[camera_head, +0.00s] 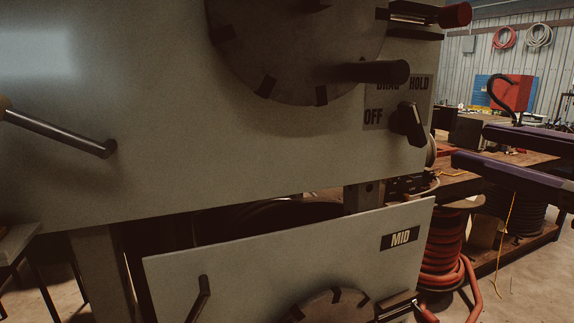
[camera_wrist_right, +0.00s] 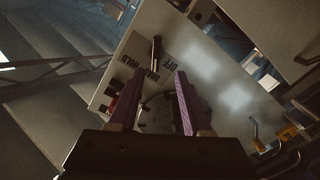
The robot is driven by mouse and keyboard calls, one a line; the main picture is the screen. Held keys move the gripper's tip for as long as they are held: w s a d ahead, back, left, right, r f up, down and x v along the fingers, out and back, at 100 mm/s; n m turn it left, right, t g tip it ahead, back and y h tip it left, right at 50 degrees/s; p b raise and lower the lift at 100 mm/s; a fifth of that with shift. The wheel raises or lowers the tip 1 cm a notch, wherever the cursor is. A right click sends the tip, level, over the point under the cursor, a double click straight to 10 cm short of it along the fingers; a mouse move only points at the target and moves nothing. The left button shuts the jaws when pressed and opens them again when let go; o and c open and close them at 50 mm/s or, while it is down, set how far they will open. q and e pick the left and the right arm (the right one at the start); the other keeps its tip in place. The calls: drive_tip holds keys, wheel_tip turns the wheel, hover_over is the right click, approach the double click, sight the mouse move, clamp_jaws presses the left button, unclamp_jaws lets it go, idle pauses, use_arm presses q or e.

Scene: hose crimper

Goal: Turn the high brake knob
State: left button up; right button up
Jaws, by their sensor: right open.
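The dark brake knob (camera_head: 408,122) sticks out of the upper grey panel at its right edge. Its label plate (camera_head: 371,119) reads OFF, DRAG and HOLD; part of DRAG is hidden behind a dark round handle. In the right wrist view the knob (camera_wrist_right: 157,50) stands just beyond the fingertips, roughly in line with the gap. My right gripper (camera_head: 470,143) has two purple fingers, spread apart and empty, to the right of the knob and clear of it. It also shows in the right wrist view (camera_wrist_right: 157,76). My left gripper is not in view.
A large dark disc with a protruding handle (camera_head: 370,72) sits above the knob. A red-tipped part (camera_head: 455,15) juts out at the upper right corner. The lower panel (camera_head: 290,255) is labelled MID. A red hose coil (camera_head: 443,245) stands below my right gripper.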

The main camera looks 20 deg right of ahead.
sight(419, 126)
drive_tip(key=w+p, duration=0.1)
drive_tip(key=w, duration=0.2)
drive_tip(key=w+p, duration=0.1)
drive_tip(key=w, duration=0.2)
drive_tip(key=w+p, duration=0.2)
drive_tip(key=w, duration=0.1)
drive_tip(key=shift+r, duration=0.35)
drive_tip(key=shift+w+a+f, duration=0.15)
drive_tip(key=shift+w, duration=0.3)
drive_tip(key=c, duration=0.3)
clamp_jaws()
